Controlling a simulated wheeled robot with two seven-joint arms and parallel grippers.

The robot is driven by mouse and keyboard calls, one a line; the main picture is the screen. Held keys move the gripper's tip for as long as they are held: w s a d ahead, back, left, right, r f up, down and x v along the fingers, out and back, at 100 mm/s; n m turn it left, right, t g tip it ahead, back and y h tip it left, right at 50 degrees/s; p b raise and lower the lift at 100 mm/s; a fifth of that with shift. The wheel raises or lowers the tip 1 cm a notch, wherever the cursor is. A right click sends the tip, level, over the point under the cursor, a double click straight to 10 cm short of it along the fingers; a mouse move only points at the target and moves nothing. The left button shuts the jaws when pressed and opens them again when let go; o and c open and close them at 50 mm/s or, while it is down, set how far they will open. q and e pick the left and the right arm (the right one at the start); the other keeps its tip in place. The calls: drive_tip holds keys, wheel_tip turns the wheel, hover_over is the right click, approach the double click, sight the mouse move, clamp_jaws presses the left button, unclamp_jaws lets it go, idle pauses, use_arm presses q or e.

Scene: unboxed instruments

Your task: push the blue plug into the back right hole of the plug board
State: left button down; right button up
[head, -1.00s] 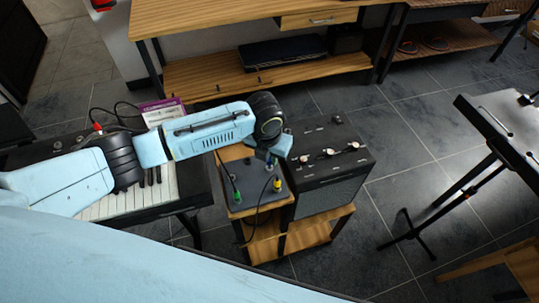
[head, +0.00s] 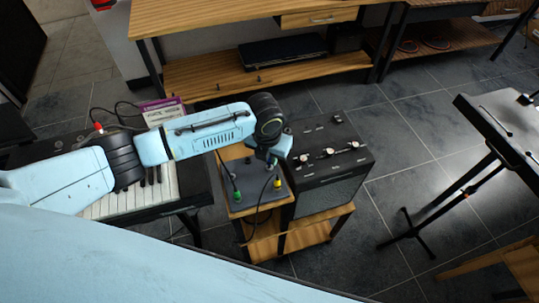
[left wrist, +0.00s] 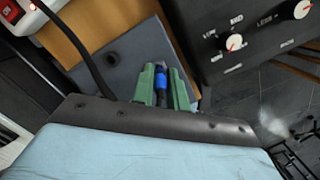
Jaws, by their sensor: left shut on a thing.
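My left gripper (head: 270,160) is over the back right part of the grey plug board (head: 252,196). In the left wrist view its two green fingers (left wrist: 162,88) are shut on the blue plug (left wrist: 160,80), one on each side. The plug points away from the wrist, toward the board (left wrist: 126,75). I cannot tell whether its tip is in the hole, since the fingers and the steep view hide it. One dark open hole (left wrist: 112,59) shows to the left of the plug. My right gripper is not in view.
A green plug (head: 237,196) and a yellow plug (head: 277,183) with black cables stand at the board's front. A black amplifier (head: 330,160) with knobs stands close on the right. A keyboard (head: 125,205) is on the left. The board rests on a wooden stand (head: 262,247).

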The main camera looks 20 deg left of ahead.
use_arm(q)
drive_tip(key=shift+s+f+b, duration=0.1)
drive_tip(key=shift+f+b, duration=0.45)
drive_tip(key=shift+f, duration=0.4)
drive_tip(key=c, duration=1.3)
unclamp_jaws()
drive_tip(key=shift+d, duration=0.1)
wheel_tip(320, 180, up, 13)
drive_tip(key=s+p, duration=0.1)
drive_tip(key=shift+s+p, duration=0.25)
drive_tip(key=shift+p, duration=0.15)
drive_tip(key=shift+r, duration=0.1)
